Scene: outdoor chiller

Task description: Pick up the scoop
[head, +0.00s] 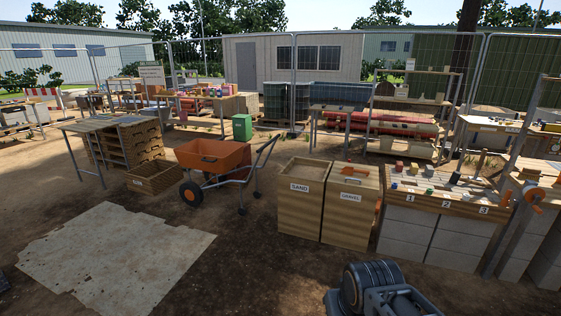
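A small orange item (347,170), which looks like the scoop, lies on top of the wooden bin marked GRAVEL (346,222). Its shape is too small to make out clearly. Another orange patch shows at the right side of that bin, and I cannot tell what it is. Dark grey parts of my own arm show at the bottom, right of centre, well short of the bins. My gripper's fingers do not show.
The SAND bin (299,213) stands left of the gravel bin. A block counter (433,236) numbered 1 to 3 stands to the right. An orange wheelbarrow (212,157) and an open wooden crate (153,180) stand left. Bare ground lies in front, with a pale slab (115,255).

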